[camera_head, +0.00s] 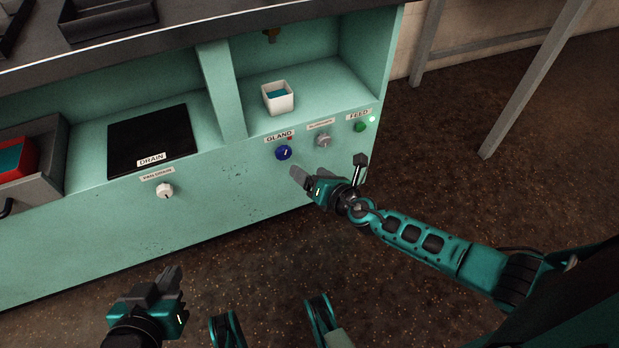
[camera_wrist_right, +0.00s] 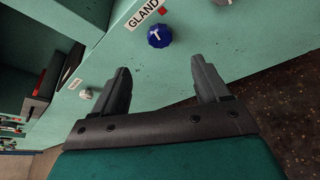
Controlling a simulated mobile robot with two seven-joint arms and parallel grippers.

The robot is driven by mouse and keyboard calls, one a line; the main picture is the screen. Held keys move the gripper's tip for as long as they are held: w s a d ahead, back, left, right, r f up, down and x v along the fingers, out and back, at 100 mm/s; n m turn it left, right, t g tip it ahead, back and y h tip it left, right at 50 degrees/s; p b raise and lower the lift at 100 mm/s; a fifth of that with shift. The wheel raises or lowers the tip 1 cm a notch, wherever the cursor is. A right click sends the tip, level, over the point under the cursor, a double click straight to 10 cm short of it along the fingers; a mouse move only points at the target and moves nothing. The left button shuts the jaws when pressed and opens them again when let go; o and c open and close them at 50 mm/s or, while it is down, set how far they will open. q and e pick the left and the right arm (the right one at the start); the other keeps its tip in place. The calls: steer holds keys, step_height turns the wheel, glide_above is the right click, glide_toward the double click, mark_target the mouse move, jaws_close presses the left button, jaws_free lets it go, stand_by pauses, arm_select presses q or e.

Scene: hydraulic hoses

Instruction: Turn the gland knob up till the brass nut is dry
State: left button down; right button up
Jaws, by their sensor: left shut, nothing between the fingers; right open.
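The gland knob (camera_head: 283,153) is blue with a white pointer mark, on the teal cabinet front under the GLAND label. It also shows in the right wrist view (camera_wrist_right: 159,37), beyond the open fingers and apart from them. My right gripper (camera_head: 298,175) is open and empty, just below and right of the knob. My left gripper (camera_head: 172,280) is shut and empty, low at the left, away from the cabinet.
A grey knob (camera_head: 323,140) and a green FEED button (camera_head: 360,126) sit right of the gland knob. A white knob (camera_head: 165,190) is under the black DRAIN plate (camera_head: 150,140). A grey bin (camera_head: 52,150) holds a red container at the left.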

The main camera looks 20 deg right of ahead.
arm_select(q)
steer(key=shift+s+a, duration=0.1)
steer(key=shift+s, duration=0.4)
arm_select(e)
steer(key=shift+s+d+r, duration=0.15)
steer(key=shift+s, duration=0.2)
arm_select(q)
steer(key=shift+w+r, duration=0.1)
